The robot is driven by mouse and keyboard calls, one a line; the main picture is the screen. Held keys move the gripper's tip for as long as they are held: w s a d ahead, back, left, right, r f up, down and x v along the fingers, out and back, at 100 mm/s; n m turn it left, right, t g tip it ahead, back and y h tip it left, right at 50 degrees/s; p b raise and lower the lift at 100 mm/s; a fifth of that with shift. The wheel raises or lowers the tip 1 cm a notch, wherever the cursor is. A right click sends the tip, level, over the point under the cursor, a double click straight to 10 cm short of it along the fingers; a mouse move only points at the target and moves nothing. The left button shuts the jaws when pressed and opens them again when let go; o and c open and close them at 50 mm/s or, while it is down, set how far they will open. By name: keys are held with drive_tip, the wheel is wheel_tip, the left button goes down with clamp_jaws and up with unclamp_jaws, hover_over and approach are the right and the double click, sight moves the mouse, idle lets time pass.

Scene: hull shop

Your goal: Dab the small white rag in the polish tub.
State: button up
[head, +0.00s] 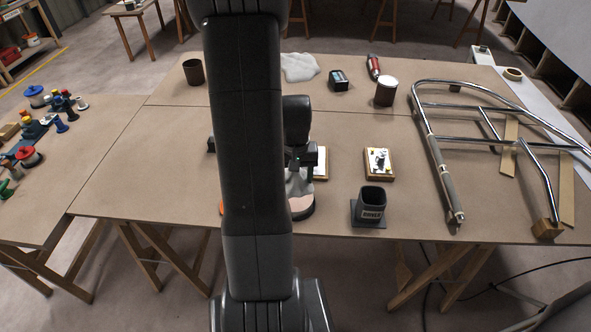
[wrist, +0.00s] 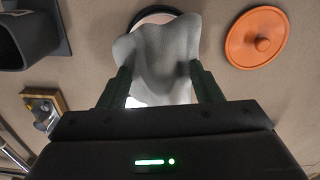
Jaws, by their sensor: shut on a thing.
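My gripper (head: 300,160) is shut on the small rag (head: 298,183), which looks pale grey and hangs from the jaws. In the wrist view the rag (wrist: 160,60) is bunched between the two fingers of my gripper (wrist: 160,80). The polish tub (head: 303,207) is a round, dark-rimmed tub with pinkish polish, below the rag. In the wrist view the rag covers most of the tub (wrist: 152,14). I cannot tell whether the rag touches the polish. An orange lid (wrist: 257,38) with a knob lies beside the tub.
A chrome rail frame (head: 434,160) fills the table's right. A white cloth (head: 299,66), a tin (head: 386,92) and a brown cup (head: 193,72) are at the back. The table's left-middle is clear.

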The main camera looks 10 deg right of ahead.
sight(295, 199)
drive_tip(key=shift+w+f+b, duration=0.1)
drive_tip(key=shift+f+b, duration=0.35)
drive_tip(key=shift+f, duration=0.25)
drive_tip(key=shift+f+b, duration=1.7)
drive_tip(key=shift+f, duration=0.6)
drive_tip(key=shift+f+b, duration=0.5)
drive_tip(key=shift+f, duration=0.05)
drive_tip(key=shift+r+p, duration=2.6)
drive_tip(key=shift+r, duration=1)
